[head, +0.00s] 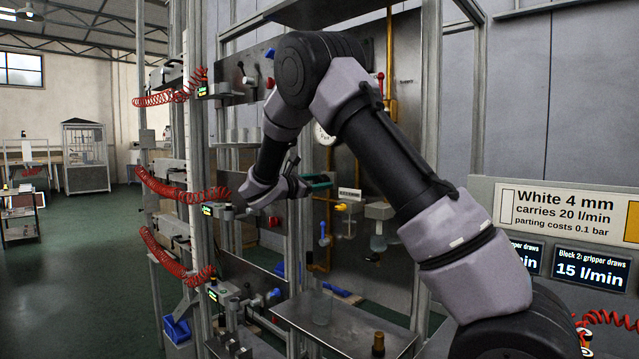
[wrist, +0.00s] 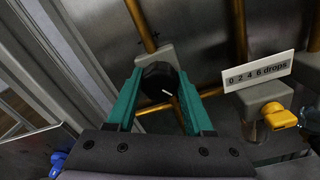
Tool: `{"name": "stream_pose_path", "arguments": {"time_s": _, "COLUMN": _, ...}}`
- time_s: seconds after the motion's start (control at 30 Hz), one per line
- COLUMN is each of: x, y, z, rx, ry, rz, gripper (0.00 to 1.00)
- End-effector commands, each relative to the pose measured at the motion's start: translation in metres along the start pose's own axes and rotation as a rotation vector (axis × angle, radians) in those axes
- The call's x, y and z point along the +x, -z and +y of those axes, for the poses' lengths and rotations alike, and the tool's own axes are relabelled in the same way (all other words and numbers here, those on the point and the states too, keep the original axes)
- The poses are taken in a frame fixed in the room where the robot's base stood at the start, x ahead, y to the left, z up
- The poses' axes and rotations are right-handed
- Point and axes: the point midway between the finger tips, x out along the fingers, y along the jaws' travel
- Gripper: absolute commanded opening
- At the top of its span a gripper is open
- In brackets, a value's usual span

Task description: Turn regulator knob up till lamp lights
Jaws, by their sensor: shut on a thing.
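The regulator knob (wrist: 157,77) is black and round with a short white mark, in the middle of the wrist view. It sits on a grey body fixed to brass piping. My gripper (wrist: 160,84) has its two green fingers on either side of the knob and is shut on it. The white mark slants toward the lower right. In the head view my gripper (head: 318,183) reaches the panel, and the knob is hidden there. I cannot make out a lamp for certain in either view.
A label reading "0 2 4 6 drops" (wrist: 259,72) stands right of the knob, above a yellow tap (wrist: 279,115). A blue handle (wrist: 57,163) is at lower left. A metal shelf (head: 360,334) with a glass vessel lies below. Red coiled hoses (head: 175,187) hang at left.

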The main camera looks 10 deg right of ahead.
Motion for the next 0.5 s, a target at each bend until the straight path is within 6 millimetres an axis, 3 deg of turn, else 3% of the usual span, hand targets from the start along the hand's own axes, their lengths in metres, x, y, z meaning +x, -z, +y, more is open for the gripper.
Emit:
{"name": "stream_pose_path", "arguments": {"time_s": 0.3, "x": -0.0002, "y": 0.0001, "z": 0.0002, "rx": 0.015, "ry": -0.001, "rz": 0.000, "gripper": 0.00}}
{"name": "stream_pose_path", "arguments": {"time_s": 0.33, "x": -0.0002, "y": 0.0001, "z": 0.0003, "rx": 0.014, "ry": -0.001, "rz": 0.000, "gripper": 0.63}}
{"name": "stream_pose_path", "arguments": {"time_s": 0.4, "x": -0.0002, "y": 0.0001, "z": 0.0002, "rx": 0.014, "ry": -0.001, "rz": 0.000, "gripper": 0.82}}
{"name": "stream_pose_path", "arguments": {"time_s": 0.5, "x": -0.0002, "y": 0.0001, "z": 0.0002, "rx": 0.014, "ry": 0.000, "rz": 0.000, "gripper": 0.82}}
